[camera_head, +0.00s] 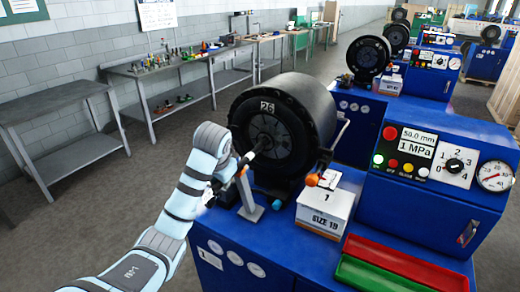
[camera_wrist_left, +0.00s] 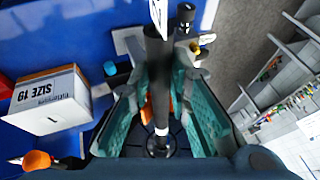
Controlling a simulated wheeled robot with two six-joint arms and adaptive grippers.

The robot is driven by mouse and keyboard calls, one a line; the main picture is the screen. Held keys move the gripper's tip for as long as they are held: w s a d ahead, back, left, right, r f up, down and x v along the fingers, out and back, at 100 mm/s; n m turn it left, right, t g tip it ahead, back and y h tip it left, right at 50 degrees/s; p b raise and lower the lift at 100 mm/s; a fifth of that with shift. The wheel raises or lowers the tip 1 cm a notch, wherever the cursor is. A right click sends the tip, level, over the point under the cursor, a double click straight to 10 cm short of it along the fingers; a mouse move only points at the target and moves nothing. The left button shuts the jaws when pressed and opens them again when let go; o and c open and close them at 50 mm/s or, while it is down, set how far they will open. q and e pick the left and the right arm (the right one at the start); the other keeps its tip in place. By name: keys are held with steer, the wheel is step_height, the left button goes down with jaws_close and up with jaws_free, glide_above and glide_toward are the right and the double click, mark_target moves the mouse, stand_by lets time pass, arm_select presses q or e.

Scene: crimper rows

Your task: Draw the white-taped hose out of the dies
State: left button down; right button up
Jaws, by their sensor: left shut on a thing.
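The crimper (camera_head: 290,110) is a large black drum marked 26, with its round die opening facing my left arm. A dark hose (camera_head: 250,157) runs from the middle of the dies out to my left gripper (camera_head: 228,178). In the wrist view the black hose (camera_wrist_left: 156,80) passes between the teal finger pads of my left gripper (camera_wrist_left: 176,95), which is shut on it. White bands show on the hose near the top and bottom of that view. The hose's inner end is not clear. My right gripper is not in view.
A silver stand (camera_head: 250,196) rises just below the hose. A white SIZE 19 box (camera_head: 325,208) stands on the blue bench, with a red tray (camera_head: 405,262) and a green tray (camera_head: 375,275) beside the control panel (camera_head: 410,150). The floor left of the crimper is clear.

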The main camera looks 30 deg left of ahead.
arm_select(q)
steer(key=c, duration=1.8)
jaws_free()
steer(key=shift+s+d+f, duration=0.1)
steer(key=shift+d+f, duration=0.05)
steer(key=o, duration=0.4)
steer(key=shift+c, duration=0.2)
steer(key=shift+w, duration=0.3)
steer(key=shift+o, duration=0.5)
steer(key=o, duration=1.1)
steer(key=shift+s, duration=0.1)
